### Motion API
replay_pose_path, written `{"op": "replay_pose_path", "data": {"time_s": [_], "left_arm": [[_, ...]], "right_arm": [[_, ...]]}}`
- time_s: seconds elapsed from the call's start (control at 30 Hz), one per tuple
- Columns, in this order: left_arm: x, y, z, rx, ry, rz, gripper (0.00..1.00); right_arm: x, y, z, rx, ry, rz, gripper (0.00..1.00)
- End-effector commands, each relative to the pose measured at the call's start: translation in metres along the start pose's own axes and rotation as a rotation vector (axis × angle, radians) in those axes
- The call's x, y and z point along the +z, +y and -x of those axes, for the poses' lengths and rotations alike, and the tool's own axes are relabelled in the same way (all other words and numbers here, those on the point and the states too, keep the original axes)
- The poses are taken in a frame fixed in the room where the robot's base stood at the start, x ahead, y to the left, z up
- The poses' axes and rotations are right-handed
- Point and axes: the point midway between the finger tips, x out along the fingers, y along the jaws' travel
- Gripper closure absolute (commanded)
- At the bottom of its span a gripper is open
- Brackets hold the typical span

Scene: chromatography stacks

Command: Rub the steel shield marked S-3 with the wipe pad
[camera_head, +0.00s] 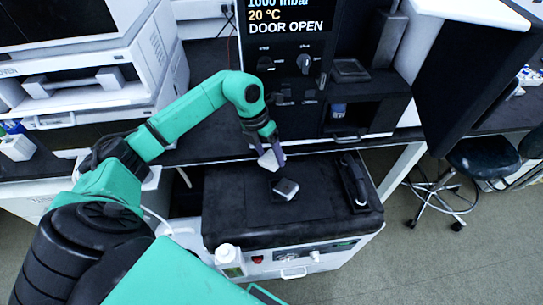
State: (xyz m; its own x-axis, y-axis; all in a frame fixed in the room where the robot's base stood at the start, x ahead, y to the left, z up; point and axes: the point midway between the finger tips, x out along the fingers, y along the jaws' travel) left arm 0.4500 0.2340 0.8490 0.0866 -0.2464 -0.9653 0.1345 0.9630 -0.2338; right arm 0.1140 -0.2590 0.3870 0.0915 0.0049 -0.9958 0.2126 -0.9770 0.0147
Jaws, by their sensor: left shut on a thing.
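My left gripper (269,155) is shut on a small white piece (268,161) that looks like the wipe pad. It holds the piece above the black top of a low cart. A small shiny grey metal piece (286,187) sits on the cart top, just below and right of the gripper in the picture. It looks like the steel shield, but no S-3 mark can be read at this size. The white piece and the metal piece appear apart. My right gripper is not in view.
Behind stands an instrument with a display (288,15) reading DOOR OPEN. A dark door panel (470,75) juts out at right. A stool (482,157) stands beyond.

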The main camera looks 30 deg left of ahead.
Motion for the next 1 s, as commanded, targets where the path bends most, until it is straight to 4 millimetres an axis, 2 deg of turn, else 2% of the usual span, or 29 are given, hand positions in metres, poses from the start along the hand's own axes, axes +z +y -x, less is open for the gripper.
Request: {"op": "replay_pose_path", "data": {"time_s": [0.57, 0.77, 1.0], "left_arm": [[-0.001, -0.001, -0.004, -0.001, 0.0, 0.0, 0.71], [-0.004, -0.005, -0.024, -0.002, 0.0, -0.001, 0.71], [-0.009, -0.013, -0.058, -0.002, -0.002, -0.001, 0.71]], "right_arm": [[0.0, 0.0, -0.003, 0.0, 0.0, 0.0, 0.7], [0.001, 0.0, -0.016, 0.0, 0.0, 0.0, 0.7], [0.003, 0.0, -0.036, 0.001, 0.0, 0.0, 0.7]]}}
